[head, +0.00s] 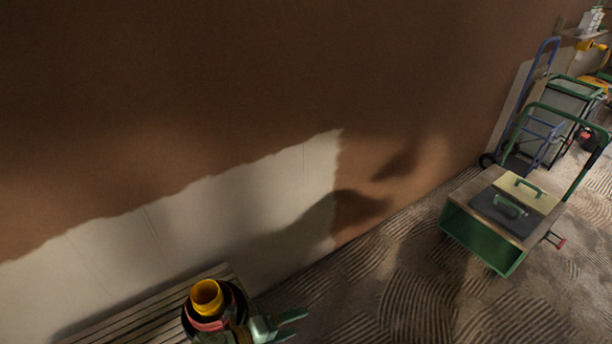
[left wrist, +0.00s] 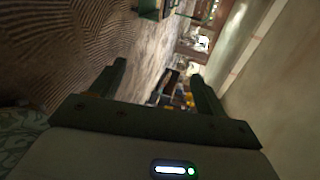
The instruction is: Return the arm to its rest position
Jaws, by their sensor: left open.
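My left gripper (head: 299,324) is at the bottom edge of the head view, low in front of the wall and just right of a slatted wooden bench (head: 135,318). Its two pale green fingers are spread and nothing shows between them. In the left wrist view the two dark fingers (left wrist: 158,74) stand wide apart with an empty gap; the background beyond them is the room. Most of the left arm is cut off by the frame. My right gripper shows in neither view.
The wall has brown plaster (head: 200,90) above a bare pale patch (head: 255,195). An open yellow cylinder (head: 207,294) shows close left of the gripper. A green cart (head: 478,243) carries two green-handled boards. A blue hand truck (head: 545,75) stands behind. The ridged floor (head: 390,275) between is clear.

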